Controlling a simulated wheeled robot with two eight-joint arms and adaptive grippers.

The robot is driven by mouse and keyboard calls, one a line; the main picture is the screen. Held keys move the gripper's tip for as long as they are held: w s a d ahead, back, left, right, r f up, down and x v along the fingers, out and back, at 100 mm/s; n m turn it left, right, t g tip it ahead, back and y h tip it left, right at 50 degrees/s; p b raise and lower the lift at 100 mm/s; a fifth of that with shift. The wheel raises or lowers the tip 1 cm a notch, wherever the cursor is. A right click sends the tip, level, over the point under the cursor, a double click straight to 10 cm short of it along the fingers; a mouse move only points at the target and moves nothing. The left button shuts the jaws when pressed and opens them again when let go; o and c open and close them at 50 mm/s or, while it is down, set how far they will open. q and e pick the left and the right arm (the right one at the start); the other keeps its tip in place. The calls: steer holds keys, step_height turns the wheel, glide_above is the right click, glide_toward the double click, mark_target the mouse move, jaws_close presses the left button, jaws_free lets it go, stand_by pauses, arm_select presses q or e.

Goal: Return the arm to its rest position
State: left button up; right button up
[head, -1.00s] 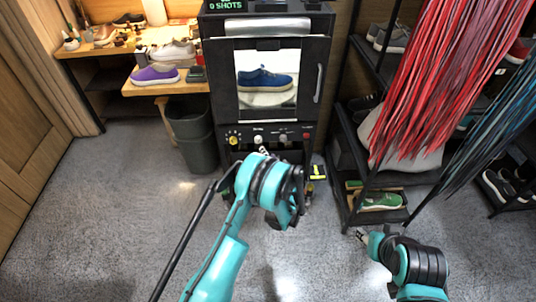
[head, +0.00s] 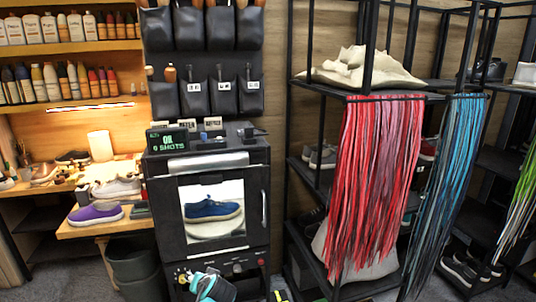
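My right arm and gripper are out of the picture. A blue sneaker (head: 211,209) sits behind the cabinet's closed glass door.
A wooden bench (head: 90,228) with a purple sneaker (head: 95,213) is at left, with a dark bin (head: 135,268) below. A black rack (head: 318,185) with hanging red laces (head: 375,180) stands close to the cabinet's right. Bottles line shelves at upper left.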

arm_select(q)
steer(key=s+d+r+g+h, duration=0.1)
steer(key=s+h, duration=0.1)
steer(key=s, duration=1.2)
steer(key=s+d+r+n+h, duration=0.1)
steer(key=s+d+r+h, duration=0.1)
steer(key=s, duration=1.1)
steer(key=shift+s+d+n+g+h, duration=0.3)
steer(key=shift+s+g+h, duration=0.1)
steer(key=shift+h, duration=0.3)
